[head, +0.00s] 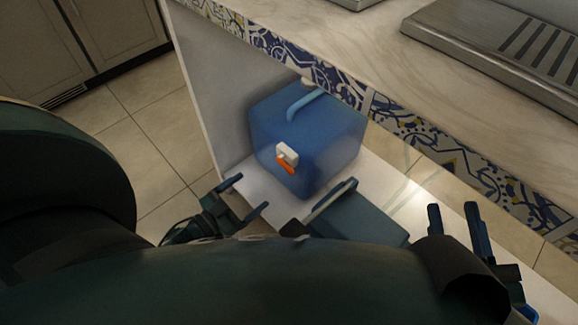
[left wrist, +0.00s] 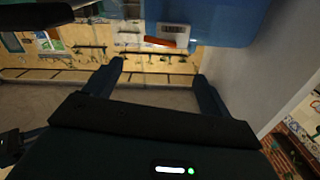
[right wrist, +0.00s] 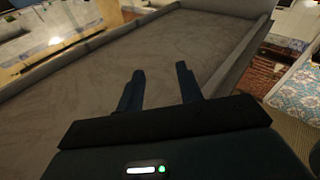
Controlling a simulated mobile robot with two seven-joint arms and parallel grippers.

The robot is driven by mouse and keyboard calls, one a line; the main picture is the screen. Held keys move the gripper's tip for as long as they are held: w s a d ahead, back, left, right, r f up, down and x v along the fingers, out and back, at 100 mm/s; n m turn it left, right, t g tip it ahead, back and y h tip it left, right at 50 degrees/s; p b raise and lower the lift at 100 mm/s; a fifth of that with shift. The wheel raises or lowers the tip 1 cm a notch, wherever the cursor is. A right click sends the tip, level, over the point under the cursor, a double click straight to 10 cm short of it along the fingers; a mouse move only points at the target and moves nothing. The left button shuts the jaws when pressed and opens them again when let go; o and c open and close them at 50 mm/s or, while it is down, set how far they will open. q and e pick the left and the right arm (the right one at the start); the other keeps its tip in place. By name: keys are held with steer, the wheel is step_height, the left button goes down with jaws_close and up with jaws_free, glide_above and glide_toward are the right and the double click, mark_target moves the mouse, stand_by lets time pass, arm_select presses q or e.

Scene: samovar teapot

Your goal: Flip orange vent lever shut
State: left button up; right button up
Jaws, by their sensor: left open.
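A blue jug (head: 310,140) with a pale blue top handle stands on a white shelf under the counter. On its near face is a white fitting (head: 287,153) with the orange lever (head: 285,165) slanting along its lower edge. In the left wrist view the orange lever (left wrist: 160,41) lies above and between my fingers, with the blue jug (left wrist: 215,18) above right. My left gripper (head: 251,193) is open and empty, below and left of the lever, apart from it. My right gripper (head: 453,208) is open and empty, far to the right.
The countertop (head: 370,75) with a patterned tile edge overhangs the jug. A white side panel (head: 205,95) stands left of it. A dark teal box-like shape (head: 360,222) lies right of my left gripper; I cannot tell what it is. Tiled floor is open at left.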

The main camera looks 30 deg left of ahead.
arm_select(q)
steer(key=b+x, duration=0.3)
steer(key=x, duration=0.9)
arm_select(e)
steer(key=shift+w+a+r+t+y, duration=0.1)
steer(key=shift+a+r+t+y, duration=0.1)
steer(key=shift+r+t+y, duration=0.35)
arm_select(q)
steer(key=shift+d, duration=0.1)
steer(key=shift+c, duration=0.4)
arm_select(e)
steer(key=shift+f, duration=0.1)
